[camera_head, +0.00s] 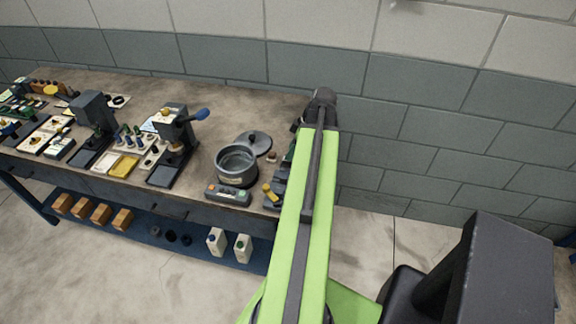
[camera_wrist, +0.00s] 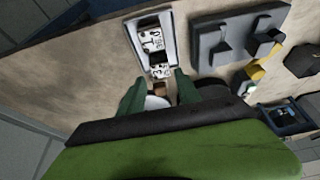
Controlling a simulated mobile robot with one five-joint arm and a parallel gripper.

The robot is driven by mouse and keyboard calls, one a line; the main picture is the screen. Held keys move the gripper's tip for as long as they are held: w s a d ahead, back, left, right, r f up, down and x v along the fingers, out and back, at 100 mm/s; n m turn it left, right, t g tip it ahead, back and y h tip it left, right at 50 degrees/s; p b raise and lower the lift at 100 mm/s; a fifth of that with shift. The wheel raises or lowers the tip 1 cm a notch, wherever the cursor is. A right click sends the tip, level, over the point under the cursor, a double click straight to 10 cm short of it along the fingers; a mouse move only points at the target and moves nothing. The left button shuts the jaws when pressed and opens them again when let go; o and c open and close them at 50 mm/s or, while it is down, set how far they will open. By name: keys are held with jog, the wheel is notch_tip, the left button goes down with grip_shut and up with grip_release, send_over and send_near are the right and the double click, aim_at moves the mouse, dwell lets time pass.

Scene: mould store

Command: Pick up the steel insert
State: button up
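In the wrist view my gripper (camera_wrist: 161,84) is open, with its two green fingers apart over the bench. A small brown piece (camera_wrist: 160,88) and a pale rounded piece (camera_wrist: 156,102) show in the gap between the fingers. I cannot tell whether either touches a finger. A light-rimmed tray (camera_wrist: 133,36) with black and white marked pieces lies just beyond the fingertips. I cannot make out for certain which piece is the steel insert. In the head view my arm hides the gripper and much of the bench's right end.
A grey fixture (camera_wrist: 208,50) with a yellow handle (camera_wrist: 262,68) stands right of the tray. In the head view a grey pot (camera_head: 237,164), a control box (camera_head: 228,195) and presses stand along the bench (camera_head: 205,98). A block wall (camera_head: 320,62) rises behind.

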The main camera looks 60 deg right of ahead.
jog(key=b+x, duration=0.5)
jog(key=shift+s+f, duration=0.15)
jog(key=shift+f, duration=0.05)
jog(key=shift+r, duration=0.15)
grip_shut()
